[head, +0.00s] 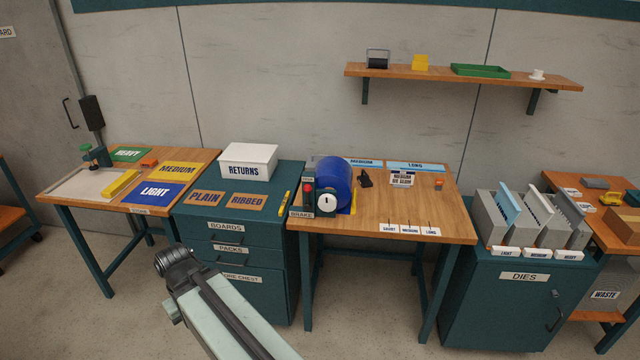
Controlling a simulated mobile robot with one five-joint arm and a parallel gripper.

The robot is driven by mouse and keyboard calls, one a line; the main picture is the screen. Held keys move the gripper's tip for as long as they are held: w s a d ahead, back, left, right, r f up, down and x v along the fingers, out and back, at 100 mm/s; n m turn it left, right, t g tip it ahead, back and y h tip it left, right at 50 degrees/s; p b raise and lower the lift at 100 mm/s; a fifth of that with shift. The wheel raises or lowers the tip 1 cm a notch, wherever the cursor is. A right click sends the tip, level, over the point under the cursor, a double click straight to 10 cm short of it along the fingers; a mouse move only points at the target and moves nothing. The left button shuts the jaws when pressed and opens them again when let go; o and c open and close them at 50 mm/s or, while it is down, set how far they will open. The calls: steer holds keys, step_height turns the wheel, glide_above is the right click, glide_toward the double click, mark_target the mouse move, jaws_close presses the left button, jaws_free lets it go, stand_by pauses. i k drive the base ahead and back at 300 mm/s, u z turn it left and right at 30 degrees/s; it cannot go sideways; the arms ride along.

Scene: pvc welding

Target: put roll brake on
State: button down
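The blue roll (333,180) sits at the left end of the middle wooden table, with a white round face (327,200) on its near side. A dark upright part with a red spot (308,187) stands just left of the roll. The label BRAKE (301,214) is on the table edge below it. The brake's setting is too small to tell. My arm reaches up from the bottom of the picture and ends at a dark joint, in front of the drawer cabinet and well short of the roll. I cannot make out gripper fingers.
The teal drawer cabinet (232,242) with the white RETURNS box (248,160) stands left of the middle table (400,212). A DIES cabinet (515,300) stands to the right. Open floor (370,325) shows in front.

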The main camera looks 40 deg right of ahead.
mark_target(307, 188)
steer(key=i, duration=0.9)
steer(key=u, duration=0.05)
